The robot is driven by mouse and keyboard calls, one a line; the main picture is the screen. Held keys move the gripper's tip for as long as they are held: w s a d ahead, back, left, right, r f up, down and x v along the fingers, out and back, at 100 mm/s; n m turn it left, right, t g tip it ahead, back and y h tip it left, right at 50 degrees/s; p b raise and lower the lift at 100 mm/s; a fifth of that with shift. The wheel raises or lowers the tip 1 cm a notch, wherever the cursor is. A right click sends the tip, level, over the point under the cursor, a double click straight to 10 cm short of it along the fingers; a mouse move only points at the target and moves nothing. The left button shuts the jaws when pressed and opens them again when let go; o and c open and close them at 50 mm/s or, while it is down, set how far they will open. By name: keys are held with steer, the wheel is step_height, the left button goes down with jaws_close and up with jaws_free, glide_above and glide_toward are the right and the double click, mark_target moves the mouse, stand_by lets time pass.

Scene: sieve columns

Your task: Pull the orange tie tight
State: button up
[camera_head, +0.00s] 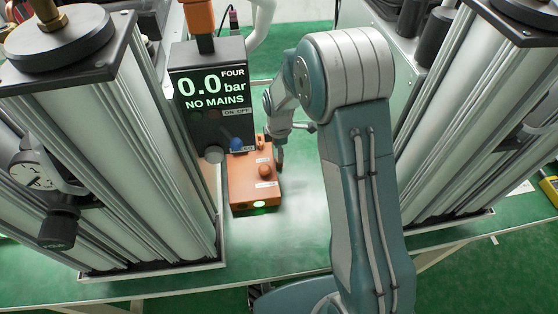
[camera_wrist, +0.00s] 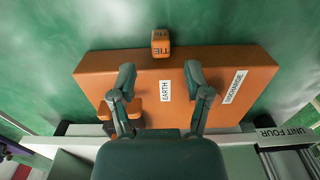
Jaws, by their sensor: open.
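The orange tie (camera_wrist: 160,43) is a small orange block marked TIE in the wrist view, at the edge of a flat orange box (camera_wrist: 255,75). My gripper (camera_wrist: 159,75) is open, with its two fingers apart over the box. The tie lies ahead of the fingertips and between their lines, not between the fingers. No contact with the tie shows. In the head view the orange box (camera_head: 240,190) lies on the bench and my gripper (camera_head: 279,150) is at its right side. I cannot make out the tie there.
The box bears labels reading EARTH and DISCHARGE, an orange knob (camera_head: 265,171) and a lit green lamp (camera_head: 259,204). Behind it a black panel (camera_head: 212,95) reads FOUR, 0.0 bar, NO MAINS. Tall columns (camera_head: 150,150) stand left and right. Green bench (camera_head: 300,215) is clear in front.

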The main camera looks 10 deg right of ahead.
step_height(320, 180, down, 5)
steer(key=shift+f, duration=0.2)
jaws_close()
